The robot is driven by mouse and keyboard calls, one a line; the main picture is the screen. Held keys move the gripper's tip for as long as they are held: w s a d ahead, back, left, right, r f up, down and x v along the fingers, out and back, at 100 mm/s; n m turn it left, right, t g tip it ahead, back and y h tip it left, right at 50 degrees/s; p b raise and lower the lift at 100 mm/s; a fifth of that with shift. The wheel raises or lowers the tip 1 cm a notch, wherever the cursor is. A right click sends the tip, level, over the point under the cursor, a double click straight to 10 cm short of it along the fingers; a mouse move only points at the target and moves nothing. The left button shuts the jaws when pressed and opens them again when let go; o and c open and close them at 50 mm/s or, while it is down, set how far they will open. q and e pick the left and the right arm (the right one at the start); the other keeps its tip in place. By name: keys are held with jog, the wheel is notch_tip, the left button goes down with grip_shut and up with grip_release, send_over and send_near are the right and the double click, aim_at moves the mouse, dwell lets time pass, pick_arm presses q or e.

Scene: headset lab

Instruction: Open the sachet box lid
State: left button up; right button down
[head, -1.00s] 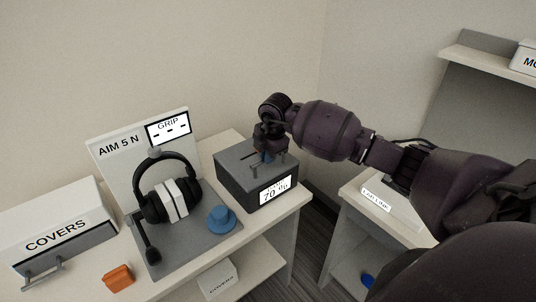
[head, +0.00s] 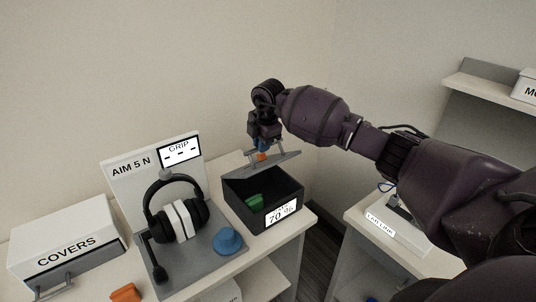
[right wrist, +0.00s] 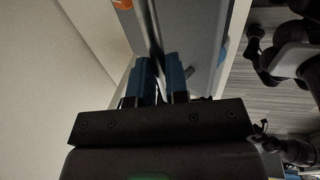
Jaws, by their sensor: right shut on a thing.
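The sachet box (head: 236,205) is a dark open-topped box with a white "70 %" label, on the table right of the headset stand. Its inside shows, with a green thing (head: 254,201) in it. My right gripper (head: 262,152) is shut on the lid's handle and holds the lid up. In the right wrist view the blue fingers (right wrist: 160,80) close on a thin bar in front of the grey lid (right wrist: 192,35).
A black headset with white pads (head: 181,219) sits on a grey stand left of the box. A blue round knob-like thing (head: 228,241) stands between. A white "COVERS" box (head: 66,243) and an orange block (head: 125,293) are at left. A gap separates the right-hand table (head: 377,243).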

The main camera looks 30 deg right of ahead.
jog(key=shift+w+a+r, duration=0.1)
jog(key=shift+w+r, duration=0.1)
jog(key=shift+w, duration=0.35)
jog(key=shift+w+a+r, duration=0.1)
jog(key=shift+w+r, duration=0.05)
jog(key=shift+w, duration=0.4)
jog(key=shift+f, duration=0.1)
jog(key=c, duration=1.6)
grip_release()
jog(key=shift+s, duration=0.1)
jog(key=o, duration=0.5)
jog(key=shift+w+f, duration=0.2)
jog(key=shift+w, duration=0.25)
jog(key=v, duration=1.1)
jog(key=shift+s+r, duration=0.1)
jog(key=shift+r, duration=0.15)
